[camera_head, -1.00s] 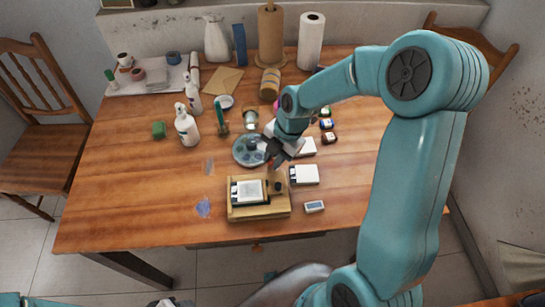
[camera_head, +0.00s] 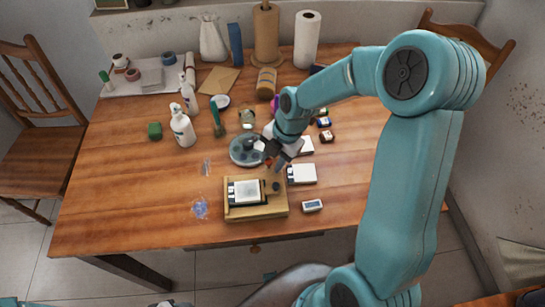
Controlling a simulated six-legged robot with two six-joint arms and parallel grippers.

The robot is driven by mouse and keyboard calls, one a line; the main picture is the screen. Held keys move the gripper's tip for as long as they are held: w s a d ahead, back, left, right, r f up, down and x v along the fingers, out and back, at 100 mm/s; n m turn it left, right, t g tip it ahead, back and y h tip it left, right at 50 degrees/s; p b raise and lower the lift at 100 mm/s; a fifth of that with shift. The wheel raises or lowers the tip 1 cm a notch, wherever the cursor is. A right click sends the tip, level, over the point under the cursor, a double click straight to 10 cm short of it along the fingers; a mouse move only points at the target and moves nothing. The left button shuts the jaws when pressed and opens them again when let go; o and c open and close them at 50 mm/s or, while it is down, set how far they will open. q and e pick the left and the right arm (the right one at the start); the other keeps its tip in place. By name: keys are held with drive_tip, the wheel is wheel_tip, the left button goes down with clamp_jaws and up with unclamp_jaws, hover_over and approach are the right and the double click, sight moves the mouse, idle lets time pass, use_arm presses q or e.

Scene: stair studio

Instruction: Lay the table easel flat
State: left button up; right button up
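The wooden table easel (camera_head: 272,209) lies low on the table near its front edge. A small white sheet or canvas in a dark frame (camera_head: 247,192) rests on its left part, and a small dark knob (camera_head: 276,187) is at its right. My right gripper (camera_head: 272,165) is just behind the easel's back edge, pointing down beside the round grey palette. Its fingers are small and partly hidden by its own body, so I cannot tell whether they are open or touch the easel. Only a sliver of what seems my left gripper (camera_head: 166,304) shows at the bottom edge.
A round palette (camera_head: 240,155), white boxes (camera_head: 302,174) and a small white block (camera_head: 312,206) lie close to the easel. White bottles (camera_head: 182,126), a green brush (camera_head: 216,118) and paper rolls (camera_head: 306,40) stand farther back. The table's left front is mostly clear.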

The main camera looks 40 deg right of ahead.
drive_tip(key=shift+r, duration=0.1)
drive_tip(key=shift+d+r, duration=0.1)
drive_tip(key=shift+r, duration=0.4)
drive_tip(key=v, duration=1.5)
drive_tip(key=shift+r+p, duration=0.15)
drive_tip(key=shift+p, duration=0.15)
drive_tip(key=shift+s, duration=0.1)
